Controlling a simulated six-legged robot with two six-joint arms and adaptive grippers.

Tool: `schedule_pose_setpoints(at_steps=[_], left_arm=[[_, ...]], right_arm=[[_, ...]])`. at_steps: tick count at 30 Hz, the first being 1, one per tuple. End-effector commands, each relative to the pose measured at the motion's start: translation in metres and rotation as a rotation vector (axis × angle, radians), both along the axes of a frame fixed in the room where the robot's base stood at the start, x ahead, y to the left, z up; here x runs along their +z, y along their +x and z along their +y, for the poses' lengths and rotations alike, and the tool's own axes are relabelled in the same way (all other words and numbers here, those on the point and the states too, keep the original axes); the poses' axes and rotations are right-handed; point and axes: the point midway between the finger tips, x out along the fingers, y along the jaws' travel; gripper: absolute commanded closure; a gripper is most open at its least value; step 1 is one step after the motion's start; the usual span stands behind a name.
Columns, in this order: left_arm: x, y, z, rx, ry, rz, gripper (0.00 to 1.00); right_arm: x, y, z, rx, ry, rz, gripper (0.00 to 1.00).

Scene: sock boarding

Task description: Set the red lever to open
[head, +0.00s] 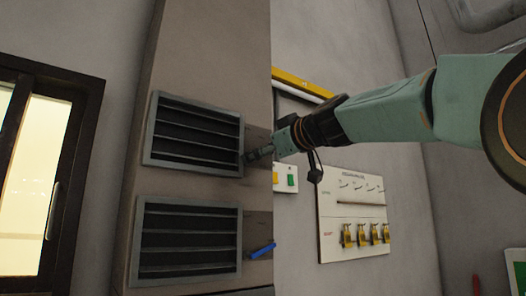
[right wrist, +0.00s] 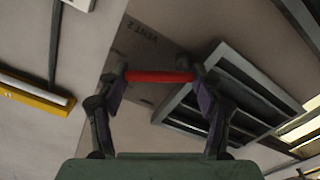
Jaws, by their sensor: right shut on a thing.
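The red lever (right wrist: 160,77) shows in the right wrist view as a short red bar spanning between my two fingertips. My right gripper (right wrist: 160,78) is shut on it, one finger at each end. In the head view my right gripper (head: 258,153) is at the right edge of the upper vent (head: 240,128), and it hides the lever there. The upper vent has a grey frame and dark horizontal slats with dark gaps between them. The vent frame also shows in the right wrist view (right wrist: 181,103), beside a "VENT 2" marking. My left gripper is not in view.
A lower vent (head: 238,220) has a blue lever (head: 262,250) at its right. A switch box with yellow and green buttons (head: 285,178) and a panel with several brass-coloured levers (head: 325,240) are on the right wall. A window frame (head: 90,115) stands at left.

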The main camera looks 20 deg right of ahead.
Motion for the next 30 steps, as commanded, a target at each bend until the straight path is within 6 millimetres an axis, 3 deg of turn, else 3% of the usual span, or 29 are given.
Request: schedule_pose_setpoints(at_steps=[15,24,25,30], left_arm=[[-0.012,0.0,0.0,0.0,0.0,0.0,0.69],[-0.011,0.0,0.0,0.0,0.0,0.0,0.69],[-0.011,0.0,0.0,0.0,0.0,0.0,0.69],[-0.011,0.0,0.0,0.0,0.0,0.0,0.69]], right_arm=[[-0.002,0.001,-0.003,-0.003,0.166,0.05,0.65],[-0.001,0.001,-0.004,-0.003,0.173,0.052,0.65],[-0.001,0.001,-0.004,-0.003,0.173,0.052,0.32],[-0.002,0.001,-0.003,-0.003,0.171,0.054,0.18]])
